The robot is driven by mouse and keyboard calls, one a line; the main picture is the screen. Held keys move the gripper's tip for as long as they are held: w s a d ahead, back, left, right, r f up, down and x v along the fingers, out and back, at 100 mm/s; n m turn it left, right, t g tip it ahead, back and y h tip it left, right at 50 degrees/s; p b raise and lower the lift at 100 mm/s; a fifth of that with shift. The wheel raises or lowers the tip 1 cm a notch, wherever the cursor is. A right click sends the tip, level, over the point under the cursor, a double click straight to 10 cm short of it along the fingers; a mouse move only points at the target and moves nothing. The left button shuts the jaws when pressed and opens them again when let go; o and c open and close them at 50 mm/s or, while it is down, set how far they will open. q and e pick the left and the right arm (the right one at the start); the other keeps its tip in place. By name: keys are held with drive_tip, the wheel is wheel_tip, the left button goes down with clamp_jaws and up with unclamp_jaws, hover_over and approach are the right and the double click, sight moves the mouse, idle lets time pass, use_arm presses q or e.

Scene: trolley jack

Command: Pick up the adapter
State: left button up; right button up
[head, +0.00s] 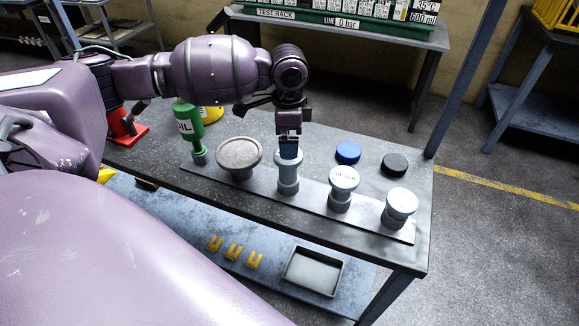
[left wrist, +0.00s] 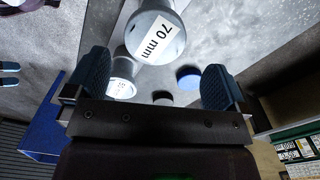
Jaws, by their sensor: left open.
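Several grey adapters with round tops stand upright in a row on a flat strip on the workbench. My left gripper (head: 289,148) is above the second one from the left, an adapter (head: 288,184) whose top it partly hides. In the left wrist view my left gripper (left wrist: 153,68) is open and empty. An adapter labelled "70 mm" (left wrist: 155,38) shows large beyond the gap between its fingers. A further adapter (left wrist: 122,80) shows near the left finger. In the head view two more adapters (head: 343,185) (head: 399,207) stand to the right.
A wide round-topped piece (head: 238,155) stands left of the gripper. A blue disc (head: 348,152) and a black disc (head: 394,164) lie behind the row. A green "OIL" bottle (head: 187,126) and a red cone (head: 122,128) are left. A tray (head: 312,271) sits on the lower shelf.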

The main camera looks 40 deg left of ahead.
sight(288, 172)
use_arm(q)
drive_tip(key=shift+f, duration=0.9)
drive_tip(key=f, duration=0.3)
drive_tip(key=f+b, duration=0.1)
drive_tip(key=shift+s+d+f, duration=0.15)
drive_tip(key=shift+s+f, duration=0.1)
drive_tip(key=shift+f, duration=0.05)
drive_tip(key=shift+r, duration=0.1)
drive_tip(key=shift+c, duration=0.8)
drive_tip(key=c, duration=1.4)
drive_tip(key=shift+w, duration=0.1)
drive_tip(key=shift+c, duration=1)
use_arm(e)
drive_tip(key=shift+w+a+r, duration=0.15)
drive_tip(key=shift+w+r, duration=0.05)
drive_tip(key=shift+w, duration=0.55)
use_arm(q)
drive_tip(key=shift+r, duration=0.15)
